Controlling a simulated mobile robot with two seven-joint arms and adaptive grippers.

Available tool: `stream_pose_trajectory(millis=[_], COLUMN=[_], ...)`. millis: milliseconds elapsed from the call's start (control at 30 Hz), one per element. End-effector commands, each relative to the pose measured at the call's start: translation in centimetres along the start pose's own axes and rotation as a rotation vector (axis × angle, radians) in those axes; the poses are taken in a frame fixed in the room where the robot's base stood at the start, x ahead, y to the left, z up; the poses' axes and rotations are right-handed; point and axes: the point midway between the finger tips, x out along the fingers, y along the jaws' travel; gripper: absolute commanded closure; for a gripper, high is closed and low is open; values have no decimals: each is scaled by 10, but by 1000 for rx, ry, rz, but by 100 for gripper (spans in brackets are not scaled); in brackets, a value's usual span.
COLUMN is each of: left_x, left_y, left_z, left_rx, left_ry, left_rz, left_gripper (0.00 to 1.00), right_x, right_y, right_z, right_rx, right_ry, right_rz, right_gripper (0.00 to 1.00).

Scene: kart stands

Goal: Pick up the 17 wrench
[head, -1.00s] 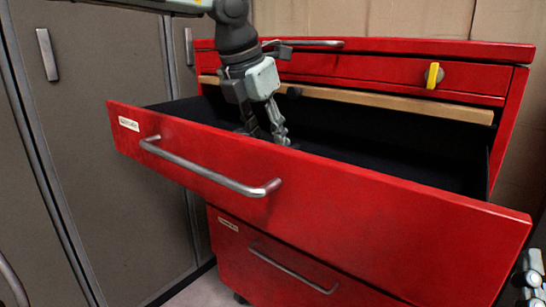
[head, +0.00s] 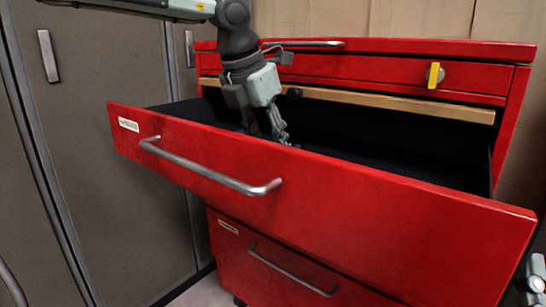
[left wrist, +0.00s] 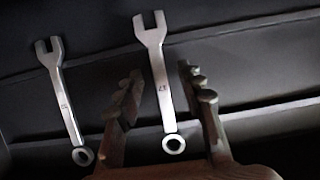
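Two silver open-ended wrenches lie on the dark drawer floor in the left wrist view. My right gripper (head: 534,278) is only partly visible at the lower right edge.
The red drawer front (head: 330,195) stands out from the red cabinet, with a wooden strip (head: 390,103) behind the opening. A yellow-handled lock (head: 434,75) is above. Grey lockers (head: 105,130) stand close on the left. The drawer's right part looks empty.

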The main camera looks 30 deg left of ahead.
Motion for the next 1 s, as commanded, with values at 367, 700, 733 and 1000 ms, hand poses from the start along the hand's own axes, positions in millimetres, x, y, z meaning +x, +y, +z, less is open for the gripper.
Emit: stream_pose_trajectory(millis=[367, 700, 733, 1000], left_x=[0, 0, 0, -2], left_y=[0, 0, 0, 0], left_z=[0, 0, 0, 1], left_rx=[0, 0, 0, 1], left_ry=[0, -1, -1, -1], left_rz=[0, 0, 0, 0], left_gripper=[77, 100, 100, 100], right_x=[0, 0, 0, 2], right_y=[0, 0, 0, 0], right_z=[0, 0, 0, -2], right_rx=[0, 0, 0, 0], right_ry=[0, 0, 0, 0], right_rz=[0, 0, 0, 0], right_gripper=[60, 60, 60, 60])
